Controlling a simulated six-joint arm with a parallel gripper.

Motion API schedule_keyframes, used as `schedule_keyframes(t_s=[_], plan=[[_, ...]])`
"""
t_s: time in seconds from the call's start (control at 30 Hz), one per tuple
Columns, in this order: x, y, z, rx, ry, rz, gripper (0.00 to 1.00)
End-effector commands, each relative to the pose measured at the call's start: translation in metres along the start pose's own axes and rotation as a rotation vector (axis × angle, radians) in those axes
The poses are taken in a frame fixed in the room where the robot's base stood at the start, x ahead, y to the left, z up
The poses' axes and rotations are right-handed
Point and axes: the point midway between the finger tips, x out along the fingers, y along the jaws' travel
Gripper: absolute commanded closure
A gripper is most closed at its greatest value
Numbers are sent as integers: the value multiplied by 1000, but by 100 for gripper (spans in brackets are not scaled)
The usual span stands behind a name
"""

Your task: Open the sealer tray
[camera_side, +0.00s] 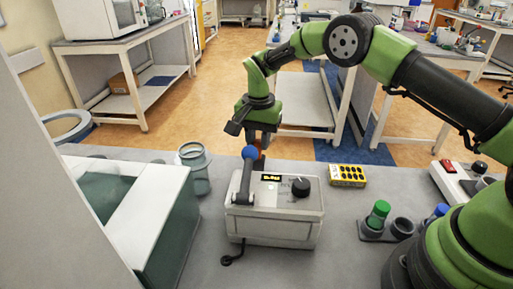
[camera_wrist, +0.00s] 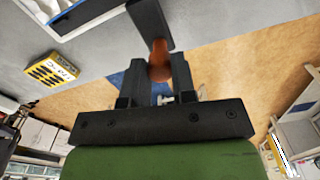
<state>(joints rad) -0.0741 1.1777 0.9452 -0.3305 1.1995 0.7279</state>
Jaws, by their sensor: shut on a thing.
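The sealer (camera_side: 272,222) is a light grey box on the bench in the side view, with a black knob and a lit display on top. A dark lever with a blue ball (camera_side: 250,152) rises at its left. My gripper (camera_side: 262,141) points down behind the sealer. In the wrist view my gripper (camera_wrist: 159,72) is shut on an orange-brown handle (camera_wrist: 159,52), which sits at the end of a dark bar (camera_wrist: 151,20). The handle is mostly hidden behind the blue ball in the side view. I cannot tell how far the tray is out.
A yellow rack (camera_side: 347,175) lies right of the sealer. A green-capped tube (camera_side: 378,213) stands in a dark holder nearer the front. A greenish jar (camera_side: 195,165) stands to the left, beside a white-topped box (camera_side: 145,215). Bare bench lies between the sealer and the rack.

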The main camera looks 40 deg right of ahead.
Motion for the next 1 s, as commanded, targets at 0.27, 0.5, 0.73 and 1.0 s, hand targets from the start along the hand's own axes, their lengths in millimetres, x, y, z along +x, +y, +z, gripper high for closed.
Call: schedule_keyframes(t_s=[0.27,0.5,0.73,1.0], plan=[[0,-3,-12,-3,0,-4,100],[0,-3,-12,-3,1,-4,100],[0,-2,-12,-2,1,-3,49],[-9,-3,-13,-2,2,-6,49]])
